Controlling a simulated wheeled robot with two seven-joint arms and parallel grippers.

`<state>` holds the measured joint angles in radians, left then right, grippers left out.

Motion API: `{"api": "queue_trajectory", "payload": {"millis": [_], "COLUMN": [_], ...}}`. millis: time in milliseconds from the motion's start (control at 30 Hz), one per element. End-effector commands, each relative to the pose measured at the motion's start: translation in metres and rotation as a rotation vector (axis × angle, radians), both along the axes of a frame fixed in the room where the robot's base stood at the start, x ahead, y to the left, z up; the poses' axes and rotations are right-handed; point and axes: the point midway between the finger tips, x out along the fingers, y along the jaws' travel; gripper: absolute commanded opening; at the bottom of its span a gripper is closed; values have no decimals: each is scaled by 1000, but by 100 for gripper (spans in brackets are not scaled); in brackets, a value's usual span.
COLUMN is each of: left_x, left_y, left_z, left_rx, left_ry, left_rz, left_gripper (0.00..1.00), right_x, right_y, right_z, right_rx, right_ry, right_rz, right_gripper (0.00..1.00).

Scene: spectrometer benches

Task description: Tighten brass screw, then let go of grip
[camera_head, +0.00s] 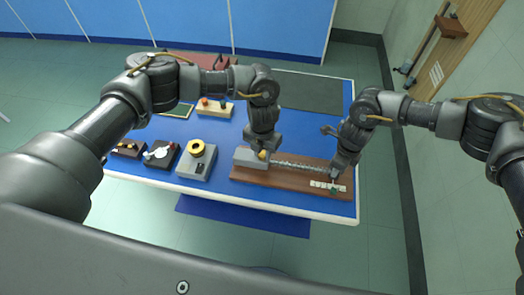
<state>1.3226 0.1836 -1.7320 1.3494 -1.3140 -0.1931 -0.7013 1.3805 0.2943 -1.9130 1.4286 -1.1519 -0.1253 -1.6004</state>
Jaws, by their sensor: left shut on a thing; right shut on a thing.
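A brown board (290,181) near the table's front right carries a grey block (245,159), a long metal rod (298,165) and a pale strip of small squares (318,184). The brass screw (263,155) shows as a small yellow spot at the block's right end. My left gripper (262,149) points down and is shut on the brass screw, covering part of it. My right gripper (335,180) is shut at the right end of the board on a small green grip (334,189), mostly hidden by the fingers.
A grey box with a yellow ring (196,150) stands left of the board, beside a dark box with a white part (160,153) and a brown block (128,148). A wooden stand (214,108) with knobs and a dark mat (308,91) lie behind. The blue table (224,132) has bare room mid-left.

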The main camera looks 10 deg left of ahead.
Motion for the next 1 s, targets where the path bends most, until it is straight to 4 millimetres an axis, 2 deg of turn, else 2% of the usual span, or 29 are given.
{"api": "queue_trajectory", "payload": {"millis": [667, 700, 833, 1000], "left_x": [-1, -1, -1, 0], "left_y": [2, 2, 1, 0], "left_z": [-1, -1, -1, -1], "left_rx": [7, 7, 5, 3], "left_ry": [6, 5, 4, 2], "left_rz": [-57, -57, -56, -56], "left_gripper": [6, 34, 50, 50], "right_x": [1, 1, 0, 0], "right_y": [-4, -4, -4, -4], "right_z": [-2, -2, -2, -1], "right_rx": [-6, -6, -6, -5], "right_ry": [-2, -2, -2, 0], "right_rz": [-6, -5, -6, -5], "right_gripper": [0, 0, 0, 0]}}
